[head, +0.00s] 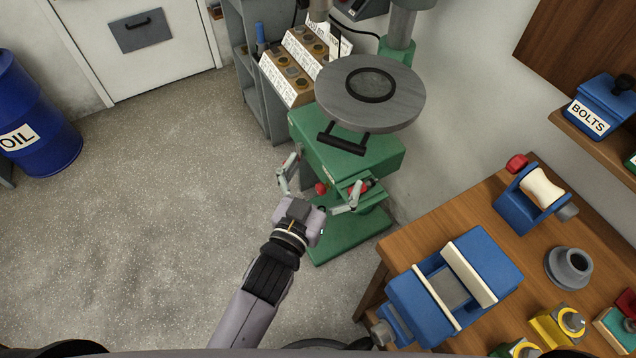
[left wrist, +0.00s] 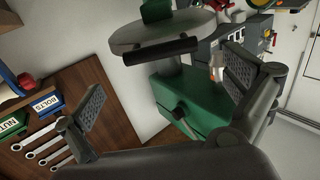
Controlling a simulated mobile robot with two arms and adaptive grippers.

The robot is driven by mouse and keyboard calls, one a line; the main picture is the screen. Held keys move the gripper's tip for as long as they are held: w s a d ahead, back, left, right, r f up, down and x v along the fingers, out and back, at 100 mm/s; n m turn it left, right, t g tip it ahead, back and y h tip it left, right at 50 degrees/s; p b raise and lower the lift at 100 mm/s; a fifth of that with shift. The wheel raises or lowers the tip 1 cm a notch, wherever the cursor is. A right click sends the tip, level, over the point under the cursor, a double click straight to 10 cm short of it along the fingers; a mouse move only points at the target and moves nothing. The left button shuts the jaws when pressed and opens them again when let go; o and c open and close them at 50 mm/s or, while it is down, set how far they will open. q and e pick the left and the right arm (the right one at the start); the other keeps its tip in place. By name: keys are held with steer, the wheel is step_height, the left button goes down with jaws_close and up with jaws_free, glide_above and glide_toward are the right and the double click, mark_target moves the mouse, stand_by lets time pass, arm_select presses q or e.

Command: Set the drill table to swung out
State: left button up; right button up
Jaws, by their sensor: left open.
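The drill table is a round grey disc (head: 405,100) with a dark ring on top, beside the green drill column (head: 397,50). A black bar handle (head: 343,138) sticks out from its near edge. In the left wrist view the table (left wrist: 135,32) is at the top, with its black handle (left wrist: 160,50) below the rim. My left gripper (head: 320,184) is open and empty, short of the handle in the head view, with its fingers spread over the green base. In the left wrist view the handle lies beyond the open fingers (left wrist: 166,92). My right gripper is not seen.
A wooden bench (head: 420,250) with a blue vise (head: 480,262) stands at the right. A blue oil drum (head: 50,150) is far left. The floor at left is clear.

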arm_select(q)
steer(key=v, duration=0.3)
steer(key=shift+s+a, duration=0.15)
steer(key=shift+s, duration=0.15)
